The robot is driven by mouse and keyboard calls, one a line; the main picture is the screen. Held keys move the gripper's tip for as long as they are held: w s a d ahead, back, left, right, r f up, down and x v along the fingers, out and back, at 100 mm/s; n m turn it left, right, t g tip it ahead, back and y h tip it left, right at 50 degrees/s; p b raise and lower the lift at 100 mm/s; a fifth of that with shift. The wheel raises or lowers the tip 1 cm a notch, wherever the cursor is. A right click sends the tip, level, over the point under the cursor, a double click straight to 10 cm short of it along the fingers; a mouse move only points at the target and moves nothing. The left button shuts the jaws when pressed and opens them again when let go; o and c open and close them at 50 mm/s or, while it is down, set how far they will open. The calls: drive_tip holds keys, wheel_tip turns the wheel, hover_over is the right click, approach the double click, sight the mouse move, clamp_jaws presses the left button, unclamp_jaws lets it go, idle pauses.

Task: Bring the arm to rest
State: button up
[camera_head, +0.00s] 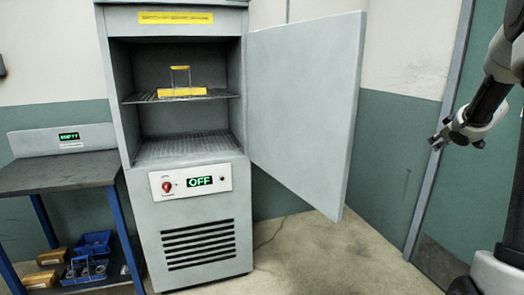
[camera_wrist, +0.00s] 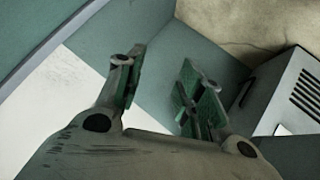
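My arm (camera_head: 490,95) is at the right edge of the head view, folded downward beside the wall and door frame. Its wrist end (camera_head: 467,130) is in free air to the right of the open cabinet door. In the wrist view my gripper (camera_wrist: 162,60) shows two fingers with green pads, spread apart with nothing between them. The fingers are too small to make out clearly in the head view.
A grey cabinet (camera_head: 195,170) stands open with its door (camera_head: 305,105) swung right; its display reads OFF. A yellow item with a handle (camera_head: 182,91) rests on the upper shelf. A workbench (camera_head: 65,172) stands left, with blue bins (camera_head: 95,243) below. Floor (camera_head: 345,260) at front right is clear.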

drive_tip(key=s+a+f+m+g, duration=0.1)
drive_tip(key=s+a+m+g, duration=0.3)
drive_tip(key=s, duration=0.9)
drive_tip(key=s+a+m+g, duration=0.1)
drive_tip(key=s+a+g, duration=0.4)
drive_tip(key=s, duration=0.8)
drive_tip(key=s+a+r+n+t+y, duration=0.1)
drive_tip(key=s+a+r+t+y, duration=0.1)
drive_tip(key=s+a, duration=1.2)
drive_tip(key=a, duration=0.3)
drive_tip(key=shift+a+r+t+y, duration=0.15)
drive_tip(key=shift+a+t+y, duration=0.15)
drive_tip(key=shift+t+y, duration=0.1)
